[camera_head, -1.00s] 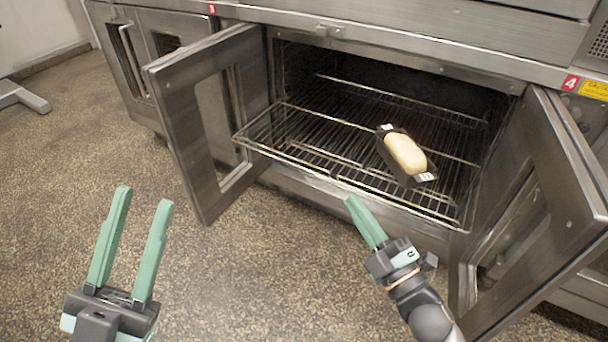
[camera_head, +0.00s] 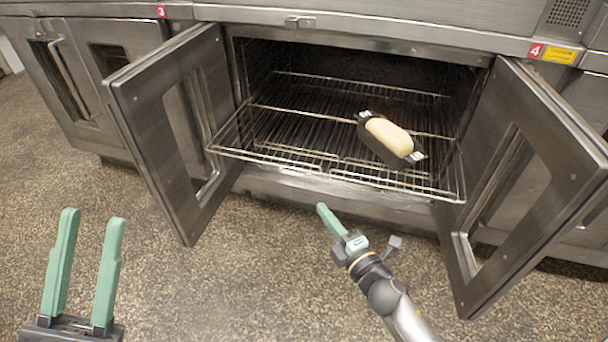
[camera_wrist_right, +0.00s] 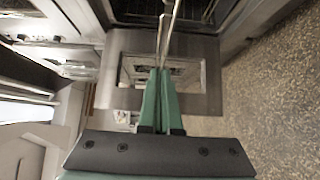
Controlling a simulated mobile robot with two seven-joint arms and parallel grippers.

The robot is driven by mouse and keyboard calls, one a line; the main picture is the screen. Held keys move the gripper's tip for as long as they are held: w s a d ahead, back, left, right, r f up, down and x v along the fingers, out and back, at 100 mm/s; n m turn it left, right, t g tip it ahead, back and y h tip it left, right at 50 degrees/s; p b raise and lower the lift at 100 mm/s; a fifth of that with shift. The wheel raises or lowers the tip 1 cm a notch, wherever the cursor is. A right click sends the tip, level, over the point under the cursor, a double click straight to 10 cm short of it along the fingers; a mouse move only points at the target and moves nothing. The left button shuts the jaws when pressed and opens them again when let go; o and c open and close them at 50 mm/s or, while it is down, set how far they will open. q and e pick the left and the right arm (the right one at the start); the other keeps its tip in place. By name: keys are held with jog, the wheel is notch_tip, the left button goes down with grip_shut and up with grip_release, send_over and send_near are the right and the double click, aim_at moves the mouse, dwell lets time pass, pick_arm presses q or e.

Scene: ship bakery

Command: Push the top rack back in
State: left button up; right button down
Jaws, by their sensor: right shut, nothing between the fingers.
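The wire rack (camera_head: 275,150) sticks out of the open oven toward me. A dark pan (camera_head: 376,146) with a pale loaf (camera_head: 388,135) sits on its right half. More wires show beneath it; I cannot tell if they are a second rack. My right gripper (camera_head: 323,209) is shut and empty, below and in front of the rack's front edge in the head view. In the right wrist view the shut fingers (camera_wrist_right: 160,76) point along thin metal bars (camera_wrist_right: 166,28); contact cannot be told. My left gripper (camera_head: 92,217) is open and empty over the floor at lower left.
The left oven door (camera_head: 140,115) and right oven door (camera_head: 556,175) stand open on either side of the rack. The oven cavity (camera_head: 350,62) behind the rack looks dark and free. Speckled floor (camera_head: 240,270) lies clear in front.

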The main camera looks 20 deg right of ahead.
jog(key=b, duration=0.2)
send_near(302, 165)
jog(key=w+a, duration=0.3)
jog(key=shift+w+d+b, duration=0.3)
jog(key=shift+w+d, duration=0.25)
jog(key=shift+w, duration=0.35)
jog(key=shift+w+d, duration=0.3)
jog(key=shift+w, duration=0.15)
jog(key=shift+d, duration=0.1)
